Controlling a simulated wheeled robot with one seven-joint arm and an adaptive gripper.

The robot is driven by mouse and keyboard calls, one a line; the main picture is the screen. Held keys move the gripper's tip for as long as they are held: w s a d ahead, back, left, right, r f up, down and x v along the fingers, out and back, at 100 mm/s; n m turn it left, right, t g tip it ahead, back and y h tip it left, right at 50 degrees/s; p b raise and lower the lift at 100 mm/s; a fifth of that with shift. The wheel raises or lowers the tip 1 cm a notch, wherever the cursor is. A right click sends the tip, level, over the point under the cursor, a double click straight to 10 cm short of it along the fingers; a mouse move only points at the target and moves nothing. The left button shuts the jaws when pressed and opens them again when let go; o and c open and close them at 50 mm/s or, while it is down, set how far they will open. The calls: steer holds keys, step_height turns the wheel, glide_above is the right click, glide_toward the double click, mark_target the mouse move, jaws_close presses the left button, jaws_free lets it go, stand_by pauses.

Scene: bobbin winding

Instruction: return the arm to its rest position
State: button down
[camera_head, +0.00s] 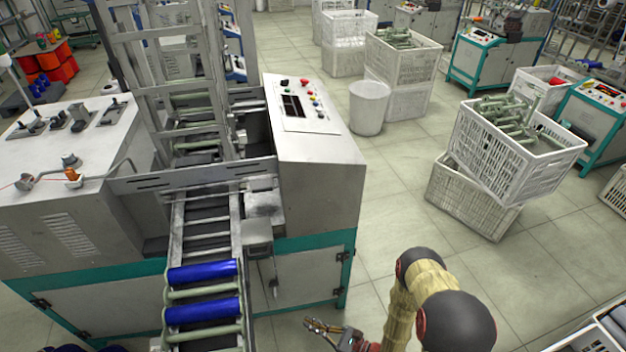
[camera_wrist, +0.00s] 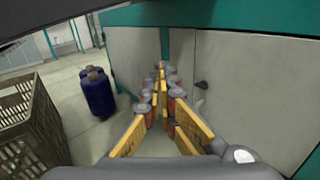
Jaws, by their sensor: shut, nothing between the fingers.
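My gripper (camera_head: 326,327) is low at the bottom middle of the head view, right of the winding machine (camera_head: 318,200) and in front of its lower cabinet. In the wrist view my gripper (camera_wrist: 160,68) shows its yellow-edged fingers drawn together at the tips. They are shut and hold nothing. My arm (camera_head: 425,285) enters from the bottom right, with tan links and dark joints. The wrist view faces the machine's grey cabinet doors (camera_wrist: 240,90) under a teal edge. The gripper looks apart from the doors, but the exact gap cannot be told.
Blue bobbins (camera_head: 202,310) lie on the machine's rail rack. White crates (camera_head: 515,150) with pale bobbins stand at the right, and a white bin (camera_head: 368,108) stands behind. Another crate (camera_wrist: 28,125) and blue cylinders (camera_wrist: 97,92) are left in the wrist view. Tiled floor (camera_head: 400,190) is free.

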steer(key=s+a+n+g+y, duration=0.1)
steer(key=s+a+n+g, duration=0.15)
steer(key=s+g, duration=0.45)
steer(key=s+d+r+n+g+h, duration=0.1)
steer(key=s+r+n+g+h, duration=0.1)
steer(key=s+r+n+g, duration=0.5)
steer(key=d+r+n+t+h, duration=0.2)
steer(key=d+r+n+h, duration=0.6)
steer(key=r, duration=0.5)
steer(key=d+r+n+t+h, duration=0.2)
steer(key=d+r+n+h, duration=0.25)
steer(key=d+r, duration=0.75)
step_height(320, 180, up, 20)
steer(key=s+n+t+h, duration=0.1)
steer(key=t+h, duration=0.1)
steer(key=t, duration=0.5)
steer(key=shift+d+r+n+t, duration=0.2)
steer(key=shift+d+n+t, duration=0.1)
steer(key=shift+n, duration=0.1)
